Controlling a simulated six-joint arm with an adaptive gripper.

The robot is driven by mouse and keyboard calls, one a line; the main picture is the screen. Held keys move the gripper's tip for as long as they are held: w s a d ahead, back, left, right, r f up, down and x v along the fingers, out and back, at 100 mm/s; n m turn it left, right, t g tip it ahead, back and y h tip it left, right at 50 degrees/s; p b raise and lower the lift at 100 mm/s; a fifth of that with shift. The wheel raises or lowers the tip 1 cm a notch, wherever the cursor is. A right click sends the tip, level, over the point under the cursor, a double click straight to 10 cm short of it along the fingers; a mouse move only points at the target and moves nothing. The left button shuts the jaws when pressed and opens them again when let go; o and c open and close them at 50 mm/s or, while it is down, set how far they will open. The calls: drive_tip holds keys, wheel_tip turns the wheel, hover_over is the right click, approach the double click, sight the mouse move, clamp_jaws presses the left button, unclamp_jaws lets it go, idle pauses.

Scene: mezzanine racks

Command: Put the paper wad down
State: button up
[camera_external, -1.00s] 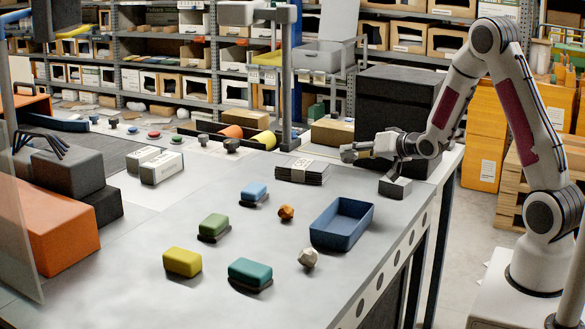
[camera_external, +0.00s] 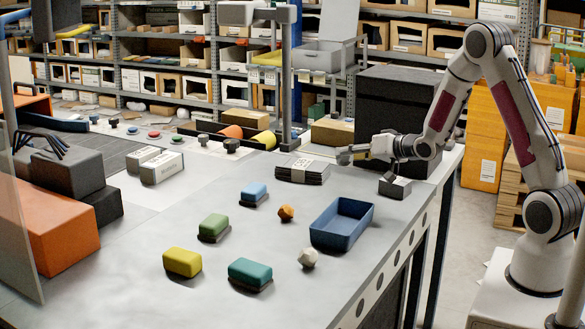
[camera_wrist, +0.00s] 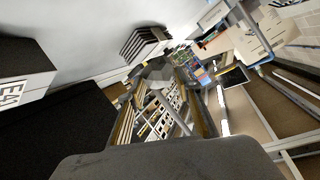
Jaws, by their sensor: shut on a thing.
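My gripper (camera_external: 349,154) is at the far right of the grey table, above its surface, beside a banded dark stack. In the wrist view the fingers (camera_wrist: 160,84) are shut on a small grey, faceted thing (camera_wrist: 157,73), which looks like the paper wad. In the external view the held thing is too small to make out clearly. A whitish faceted lump (camera_external: 308,258) and a small orange-brown lump (camera_external: 286,213) lie on the table, apart from the gripper.
A blue open tray (camera_external: 341,224) stands near the table's right edge. The banded stack (camera_external: 303,171) and a small dark block (camera_external: 395,187) are near my gripper. Yellow (camera_external: 182,262), teal (camera_external: 250,272), green (camera_external: 214,226) and blue (camera_external: 254,192) blocks stand forward, with bare table between them.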

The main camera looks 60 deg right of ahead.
drive_tip(key=w+y, duration=0.1)
drive_tip(key=w+a+n+y, duration=0.1)
drive_tip(key=w+r+n, duration=0.1)
drive_tip(key=w, duration=0.1)
drive_tip(key=shift+w+a+y, duration=0.1)
drive_tip(key=shift+a+y, duration=0.1)
drive_tip(key=shift+y, duration=0.2)
drive_tip(key=w+a+n+g+y, duration=0.1)
drive_tip(key=w+a+n+y, duration=0.1)
drive_tip(key=a+n+y, duration=0.5)
drive_tip(key=shift+w+a+r+g+y, duration=0.3)
drive_tip(key=shift+a+r+g+y, duration=0.1)
drive_tip(key=shift+a, duration=0.45)
drive_tip(key=shift+f, duration=0.15)
drive_tip(key=shift+f, duration=3.05)
drive_tip(key=shift+f, duration=0.1)
drive_tip(key=shift+f, duration=1.8)
